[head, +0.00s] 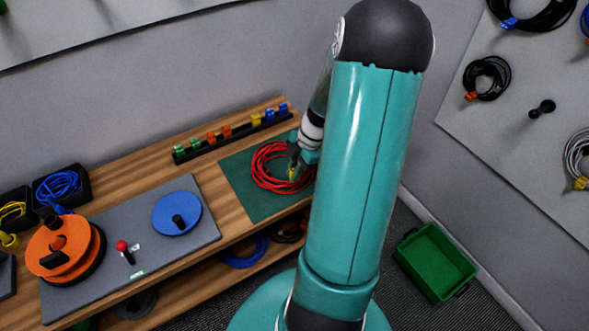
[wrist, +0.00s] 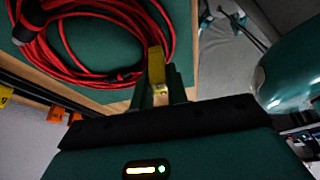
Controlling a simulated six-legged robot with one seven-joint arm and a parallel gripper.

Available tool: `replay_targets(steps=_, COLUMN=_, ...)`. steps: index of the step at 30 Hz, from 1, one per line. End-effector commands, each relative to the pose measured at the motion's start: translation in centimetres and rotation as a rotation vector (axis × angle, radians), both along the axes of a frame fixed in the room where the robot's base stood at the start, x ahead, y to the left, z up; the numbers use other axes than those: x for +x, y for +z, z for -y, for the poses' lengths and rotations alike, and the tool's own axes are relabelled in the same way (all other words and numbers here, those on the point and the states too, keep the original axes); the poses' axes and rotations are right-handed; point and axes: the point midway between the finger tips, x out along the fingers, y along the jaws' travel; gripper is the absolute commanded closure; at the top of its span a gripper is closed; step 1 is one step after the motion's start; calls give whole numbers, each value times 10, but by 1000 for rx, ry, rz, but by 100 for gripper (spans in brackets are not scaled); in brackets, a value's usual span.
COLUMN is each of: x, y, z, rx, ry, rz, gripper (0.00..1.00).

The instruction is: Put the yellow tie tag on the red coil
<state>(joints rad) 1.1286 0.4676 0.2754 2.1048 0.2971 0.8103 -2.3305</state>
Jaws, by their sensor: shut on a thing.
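The red coil (head: 268,167) lies flat on the green mat (head: 245,198) on the wooden bench. In the wrist view the red coil (wrist: 100,76) fills the upper left, with a black band at its lower side. My gripper (head: 295,166) is over the right side of the coil and points down. In the wrist view my gripper (wrist: 160,88) is shut on the yellow tie tag (wrist: 156,62). The tag's far end overlaps the coil's outer strands; I cannot tell whether it touches them.
A black rack (head: 188,156) with green, orange, yellow and blue tags runs along the bench's back. A grey board (head: 95,235) with a blue disc (head: 176,214) and an orange spool (head: 62,250) lies left. A green crate (head: 434,262) stands on the floor at right.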

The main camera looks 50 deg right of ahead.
Motion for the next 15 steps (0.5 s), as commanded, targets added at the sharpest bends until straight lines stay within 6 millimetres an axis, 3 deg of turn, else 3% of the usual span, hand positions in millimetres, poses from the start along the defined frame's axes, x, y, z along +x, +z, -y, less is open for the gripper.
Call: replay_targets(steps=15, x=0, y=-5, z=0, rx=0, ry=0, rz=-1, gripper=100)
